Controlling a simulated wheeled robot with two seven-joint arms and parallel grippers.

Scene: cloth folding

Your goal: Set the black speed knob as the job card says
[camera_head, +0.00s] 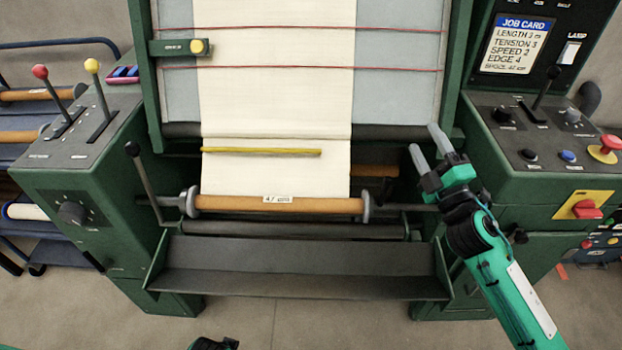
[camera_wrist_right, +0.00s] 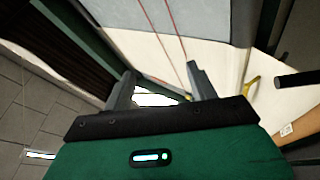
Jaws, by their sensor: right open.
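The job card (camera_head: 518,44) stands on the upright panel at the top right and reads speed 2, tension 3, edge 4. A larger black dial knob (camera_head: 71,213) is on the left cabinet's front. The labels are too small to tell which is the speed knob. My right gripper (camera_head: 427,141) is open and empty, left of the right console and apart from every knob. Its two fingers also show in the right wrist view (camera_wrist_right: 160,90).
White cloth (camera_head: 275,90) runs down to a wooden roller (camera_head: 280,204). A black lever (camera_head: 545,88), blue button (camera_head: 568,156) and red mushroom button (camera_head: 607,145) crowd the right console. A yellow plate with a red switch (camera_head: 585,206) is on its front.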

